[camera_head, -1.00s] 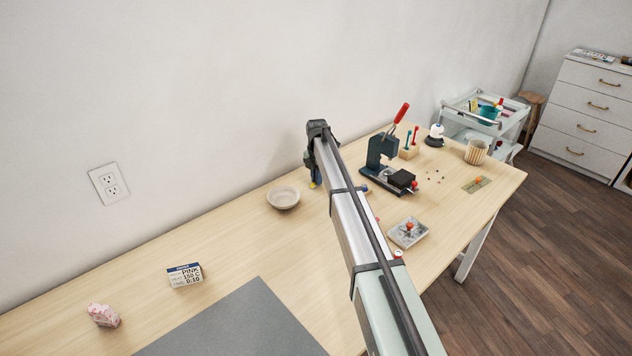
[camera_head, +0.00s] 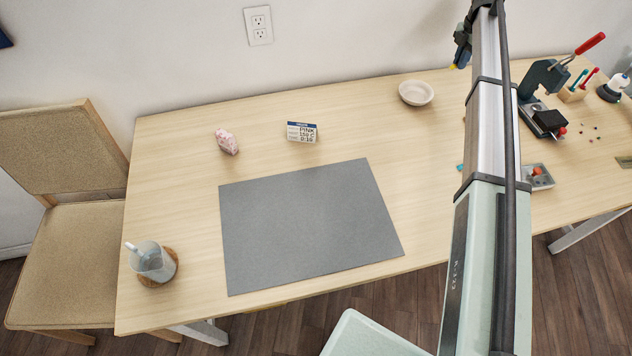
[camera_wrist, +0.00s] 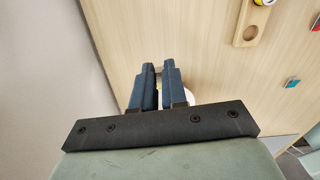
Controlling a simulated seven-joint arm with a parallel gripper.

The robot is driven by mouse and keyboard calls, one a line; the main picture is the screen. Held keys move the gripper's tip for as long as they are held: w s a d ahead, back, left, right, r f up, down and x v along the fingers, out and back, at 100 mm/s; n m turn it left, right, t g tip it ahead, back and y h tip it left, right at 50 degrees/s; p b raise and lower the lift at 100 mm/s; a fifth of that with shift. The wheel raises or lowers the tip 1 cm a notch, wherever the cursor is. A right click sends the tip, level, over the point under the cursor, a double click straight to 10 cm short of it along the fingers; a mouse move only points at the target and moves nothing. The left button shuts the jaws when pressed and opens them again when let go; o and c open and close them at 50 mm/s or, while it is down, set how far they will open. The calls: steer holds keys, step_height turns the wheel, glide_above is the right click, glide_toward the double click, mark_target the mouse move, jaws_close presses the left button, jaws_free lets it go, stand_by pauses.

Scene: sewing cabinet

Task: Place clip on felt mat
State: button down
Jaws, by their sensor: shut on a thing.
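The felt mat (camera_head: 305,225) is a flat grey rectangle lying bare on the wooden table in the head view. My gripper (camera_head: 458,58) is at the back right of the mat, near the wall and well apart from the mat. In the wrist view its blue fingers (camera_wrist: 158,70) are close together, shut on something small. What they hold is mostly hidden between them; I take it to be the clip, but its shape cannot be made out. A small yellow spot shows at the fingertips in the head view.
A pale bowl (camera_head: 416,93) stands left of my gripper. Behind the mat are a pink stone-like lump (camera_head: 227,142) and a label box (camera_head: 302,132). A cup (camera_head: 152,262) stands left of the mat. A press (camera_head: 543,92) stands at right.

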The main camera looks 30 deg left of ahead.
steer(key=s+a+r+n, duration=0.1)
steer(key=s+a+n, duration=0.1)
steer(key=s+a, duration=0.8)
steer(key=s+a+r+n, duration=0.1)
steer(key=s+a, duration=0.4)
steer(key=a, duration=0.9)
steer(key=s+a+n, duration=0.1)
steer(key=s+a, duration=0.3)
steer(key=s, duration=0.6)
steer(key=s+a+n, duration=0.2)
steer(key=s+a, duration=0.1)
steer(key=s, duration=0.6)
steer(key=n, duration=0.2)
glide_above(315, 178)
step_height(315, 178, down, 2)
steer(key=shift+f, duration=4.75)
steer(key=shift+f, duration=0.15)
